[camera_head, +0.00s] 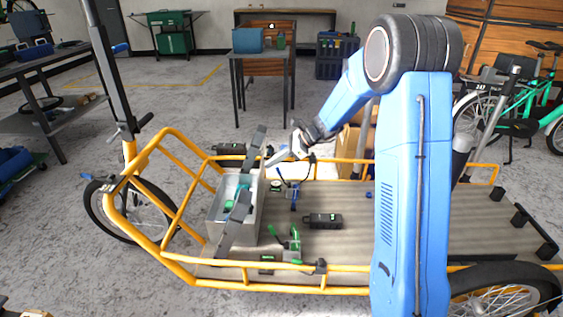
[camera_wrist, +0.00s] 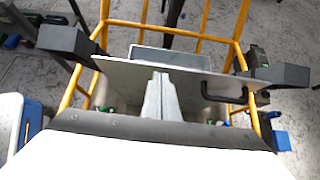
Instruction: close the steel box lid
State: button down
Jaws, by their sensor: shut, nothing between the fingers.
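The steel box (camera_head: 222,222) stands on the bed of the yellow cargo bike with its top open and something green inside. In the wrist view the pale lid (camera_wrist: 130,72) is raised, and the box rim (camera_wrist: 165,52) shows beyond it. A dark handle (camera_wrist: 225,98) is on the lid's near face, toward the right. My gripper (camera_head: 272,160) is at the box's right side in the head view. In the wrist view my shut, empty fingers (camera_wrist: 160,82) point at the lid, left of the handle. I cannot tell whether they touch it.
Dark blocks stand at the lid's left (camera_wrist: 68,40) and right (camera_wrist: 282,76). The yellow rail (camera_head: 300,290) borders the bike bed. A black case (camera_head: 322,220) and green tools (camera_head: 290,242) lie right of the box.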

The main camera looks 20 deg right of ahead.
jog(key=shift+w+a, duration=0.1)
jog(key=shift+a, duration=0.25)
jog(key=shift+a+r, duration=0.1)
